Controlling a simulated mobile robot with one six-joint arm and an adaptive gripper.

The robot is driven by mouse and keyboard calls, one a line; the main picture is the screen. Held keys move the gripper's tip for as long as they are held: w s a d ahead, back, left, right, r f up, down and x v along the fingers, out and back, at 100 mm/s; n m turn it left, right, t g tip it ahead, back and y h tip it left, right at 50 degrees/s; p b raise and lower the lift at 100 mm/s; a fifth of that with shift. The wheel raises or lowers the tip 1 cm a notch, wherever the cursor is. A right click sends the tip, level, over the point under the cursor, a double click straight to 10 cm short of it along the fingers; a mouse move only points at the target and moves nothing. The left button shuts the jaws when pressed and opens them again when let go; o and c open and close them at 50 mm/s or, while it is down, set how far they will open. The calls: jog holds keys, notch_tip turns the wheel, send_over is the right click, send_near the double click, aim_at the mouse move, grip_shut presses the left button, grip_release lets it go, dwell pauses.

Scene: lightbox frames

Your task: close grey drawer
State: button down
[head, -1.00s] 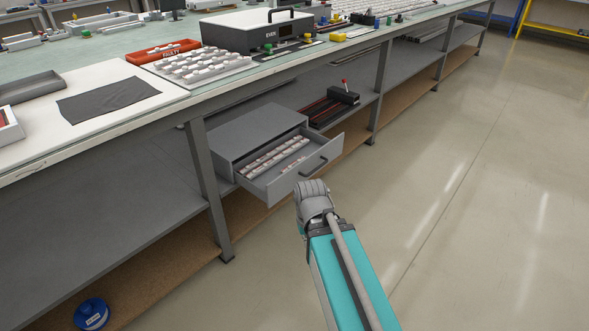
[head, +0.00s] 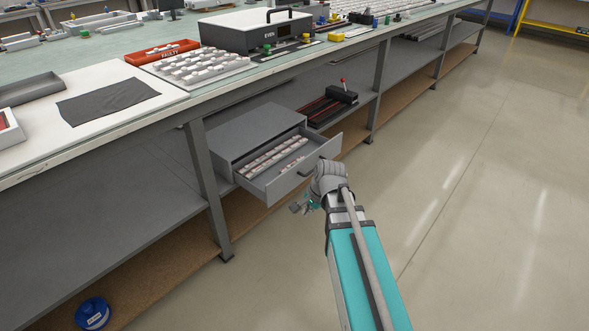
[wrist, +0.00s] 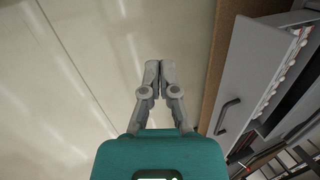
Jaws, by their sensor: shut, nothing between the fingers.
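The grey drawer (head: 288,182) is pulled out of its grey cabinet (head: 240,135) on the shelf under the bench. Rows of small white pieces lie in it. In the head view my gripper (head: 298,207) is just in front of the drawer front, low and near its handle, which my wrist partly hides. In the wrist view the drawer front (wrist: 250,75) with its dark handle (wrist: 227,115) is to the right of my gripper (wrist: 159,66). The fingers are together and empty, apart from the drawer front in that view.
A black device with red rails (head: 328,106) stands on the shelf right of the cabinet. A bench leg (head: 207,190) stands left of the drawer. A blue round container (head: 92,314) is at the lower left. The floor (head: 480,220) to the right is clear.

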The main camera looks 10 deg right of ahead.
jog(key=w+d+r+m+t+y, duration=0.1)
jog(key=w+d+r+m+t, duration=0.1)
jog(key=w+m, duration=0.4)
jog(key=w+d+r+m+t+y+p, duration=0.1)
jog(key=w+d+r+m, duration=0.3)
jog(key=m, duration=0.7)
jog(key=w+d+t, duration=0.1)
jog(key=w+d, duration=0.1)
jog(key=shift+w+r+t+p, duration=0.15)
jog(key=shift+w+t+p, duration=0.15)
jog(key=shift+w+t, duration=0.1)
jog(key=b, duration=0.7)
send_near(291, 172)
jog(key=shift+x, duration=3.25)
jog(key=shift+w+d, duration=0.1)
jog(key=shift+d, duration=0.05)
